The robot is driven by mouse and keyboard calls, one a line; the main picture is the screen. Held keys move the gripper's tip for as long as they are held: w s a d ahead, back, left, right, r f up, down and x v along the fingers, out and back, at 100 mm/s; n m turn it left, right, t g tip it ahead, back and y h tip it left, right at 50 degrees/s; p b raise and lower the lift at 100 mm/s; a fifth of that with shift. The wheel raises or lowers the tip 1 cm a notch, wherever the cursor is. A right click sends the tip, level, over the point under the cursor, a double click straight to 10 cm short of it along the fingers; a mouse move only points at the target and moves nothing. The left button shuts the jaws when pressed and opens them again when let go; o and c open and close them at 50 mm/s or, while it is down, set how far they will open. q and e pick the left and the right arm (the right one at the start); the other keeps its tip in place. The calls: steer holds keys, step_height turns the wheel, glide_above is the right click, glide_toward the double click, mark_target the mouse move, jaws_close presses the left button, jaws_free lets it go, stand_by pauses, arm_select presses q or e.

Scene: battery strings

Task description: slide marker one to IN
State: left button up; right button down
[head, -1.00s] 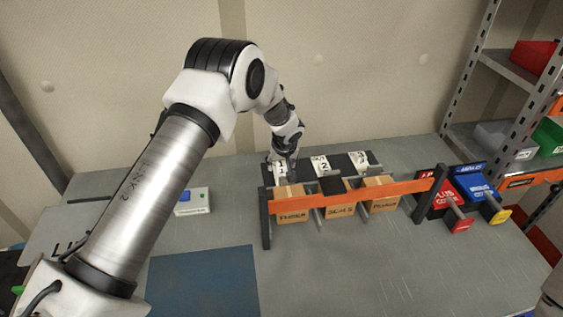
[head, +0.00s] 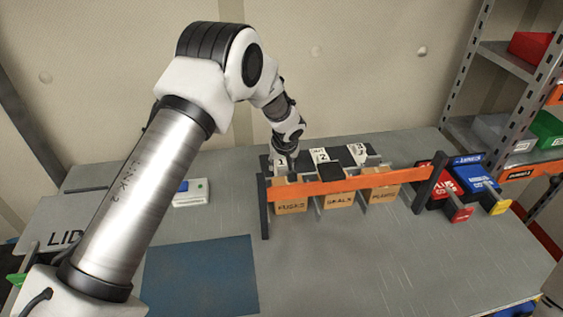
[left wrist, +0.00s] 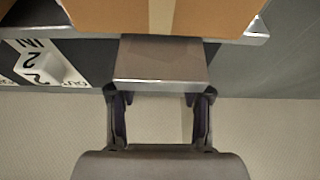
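Marker one, a white tag reading "1" (head: 281,162), is at the left end of the dark strip behind the orange rail, partly covered by my left gripper (head: 287,168). In the left wrist view the gripper's fingers (left wrist: 160,105) are wide apart, with a plain grey block (left wrist: 160,62) at their tips. I cannot tell whether this block is part of marker one, or whether the fingers touch it. Marker two (head: 320,156) stands to the right; in the wrist view it (left wrist: 48,66) shows upside down between "IN" and "OUT". Marker three (head: 358,153) is farther right. My right gripper is out of view.
The orange rail (head: 340,184) crosses in front of labelled cardboard boxes (head: 338,201). Red (head: 440,190) and blue (head: 478,180) units stand right. A small white box (head: 190,197), blue mat (head: 200,275) and LID panel (head: 55,225) lie left. The front table is clear.

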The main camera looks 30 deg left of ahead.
arm_select(q)
steer(key=shift+w, duration=0.1)
steer(key=shift+r, duration=0.2)
steer(key=v, duration=1.1)
steer(key=shift+s+r, duration=0.2)
steer(key=shift+r, duration=0.05)
steer(key=shift+d, duration=0.1)
